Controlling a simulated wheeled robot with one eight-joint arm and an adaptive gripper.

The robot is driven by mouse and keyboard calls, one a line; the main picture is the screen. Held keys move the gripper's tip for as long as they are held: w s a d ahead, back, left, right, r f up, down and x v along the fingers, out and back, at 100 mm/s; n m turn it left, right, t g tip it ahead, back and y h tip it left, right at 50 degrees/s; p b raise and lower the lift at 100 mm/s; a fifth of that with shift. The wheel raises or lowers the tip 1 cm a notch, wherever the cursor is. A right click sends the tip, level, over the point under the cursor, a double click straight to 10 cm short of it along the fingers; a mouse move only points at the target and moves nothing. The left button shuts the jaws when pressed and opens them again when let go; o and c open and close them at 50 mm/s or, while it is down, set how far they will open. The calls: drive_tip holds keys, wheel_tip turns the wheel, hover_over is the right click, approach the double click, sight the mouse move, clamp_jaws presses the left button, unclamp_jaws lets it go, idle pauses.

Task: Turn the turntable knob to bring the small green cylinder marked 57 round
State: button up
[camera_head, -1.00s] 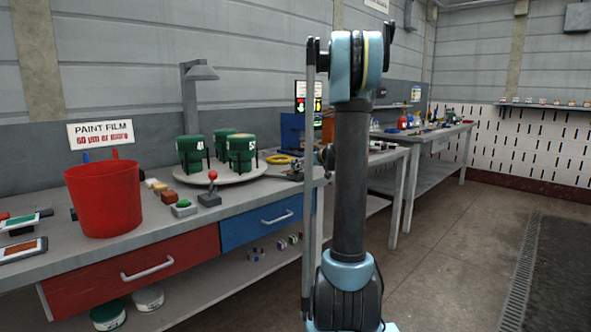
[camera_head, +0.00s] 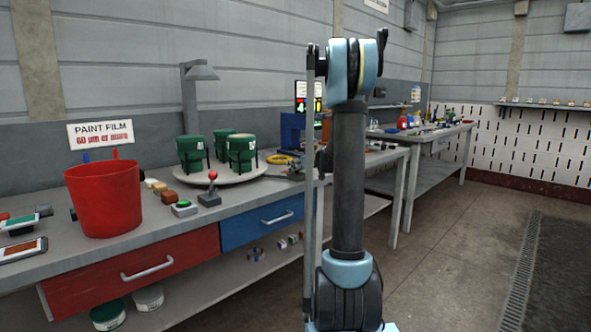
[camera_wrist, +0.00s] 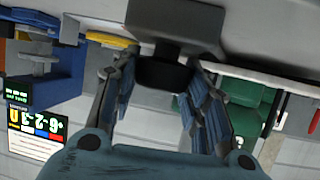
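Several green cylinders stand on the round pale turntable (camera_head: 222,178): a left one (camera_head: 190,153), a front-right one (camera_head: 240,153) and one behind (camera_head: 222,134). Their marks are too small to read now, so I cannot tell which is 57. Green cylinders show at right (camera_wrist: 248,105). In the head view my arm hides the gripper and knob.
A lamp (camera_head: 198,72) stands behind.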

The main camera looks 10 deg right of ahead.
drive_tip(key=shift+a, duration=0.1)
drive_tip(key=shift+m+t+h, duration=0.5)
drive_tip(key=shift+m+h, duration=0.4)
drive_tip(key=o, duration=1)
drive_tip(key=shift+s, duration=0.1)
drive_tip(key=v, duration=1.1)
drive_tip(key=shift+s+d, duration=0.25)
drive_tip(key=shift+r, duration=0.1)
